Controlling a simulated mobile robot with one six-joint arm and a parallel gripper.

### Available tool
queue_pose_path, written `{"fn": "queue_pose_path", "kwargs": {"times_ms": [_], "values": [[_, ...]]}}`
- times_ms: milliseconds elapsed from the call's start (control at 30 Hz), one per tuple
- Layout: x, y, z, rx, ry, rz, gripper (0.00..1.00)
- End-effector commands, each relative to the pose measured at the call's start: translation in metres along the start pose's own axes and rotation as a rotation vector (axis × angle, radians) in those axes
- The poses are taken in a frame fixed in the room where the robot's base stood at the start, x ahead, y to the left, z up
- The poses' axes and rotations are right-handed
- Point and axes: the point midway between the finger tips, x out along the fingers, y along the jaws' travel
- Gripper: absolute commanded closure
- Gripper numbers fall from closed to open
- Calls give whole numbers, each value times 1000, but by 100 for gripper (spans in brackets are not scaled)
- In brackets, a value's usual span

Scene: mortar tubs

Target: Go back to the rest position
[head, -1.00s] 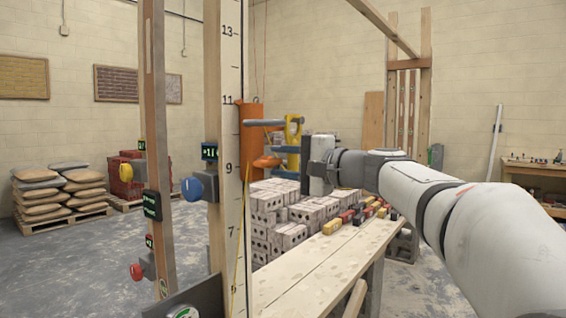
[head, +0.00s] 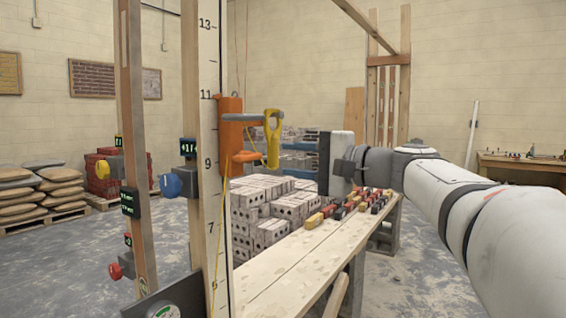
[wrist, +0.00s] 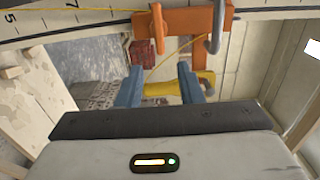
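My gripper (head: 285,147) is at the end of my arm, above and behind the wooden bench, with its blue fingers pointing left. In the wrist view my gripper (wrist: 160,68) has its two blue fingers wide apart, with nothing held between them. A yellow handle (head: 272,138) hangs at the orange bracket (head: 231,140) on the numbered post, just left of the fingertips. In the wrist view the yellow handle (wrist: 207,84) is partly hidden behind one finger. I cannot tell the exact gap between them.
The numbered post (head: 208,195) and a second wooden post (head: 133,90) stand left of my gripper. The bench (head: 300,262) carries several small red, black and yellow pieces (head: 345,209). Grey blocks (head: 265,215) are stacked behind it. Open floor lies at right.

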Motion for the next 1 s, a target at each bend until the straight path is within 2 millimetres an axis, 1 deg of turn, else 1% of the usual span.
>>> {"fn": "queue_pose_path", "kwargs": {"times_ms": [67, 167, 267, 367, 400, 467, 500, 567, 600, 667, 700, 800, 833, 900, 1000], "values": [[1, 2, 2, -3, 0, 20, 66], [2, 17, 11, -17, -1, 111, 66], [-3, 48, 28, -52, -5, 281, 66], [-18, 89, 50, -113, -24, 493, 66], [-27, 106, 59, -141, -37, 580, 66], [-43, 130, 71, -191, -59, 705, 66], [-56, 144, 79, -229, -75, 787, 66], [-76, 163, 91, -289, -107, 907, 66], [-91, 175, 98, -333, -130, 985, 66], [-113, 190, 108, -401, -169, 1092, 66], [-128, 198, 112, -447, -193, 1156, 66], [-159, 213, 122, -553, -255, 1287, 66], [-166, 217, 124, -579, -272, 1318, 66], [-180, 223, 126, -633, -303, 1373, 66], [-191, 228, 128, -679, -329, 1419, 66]]}}
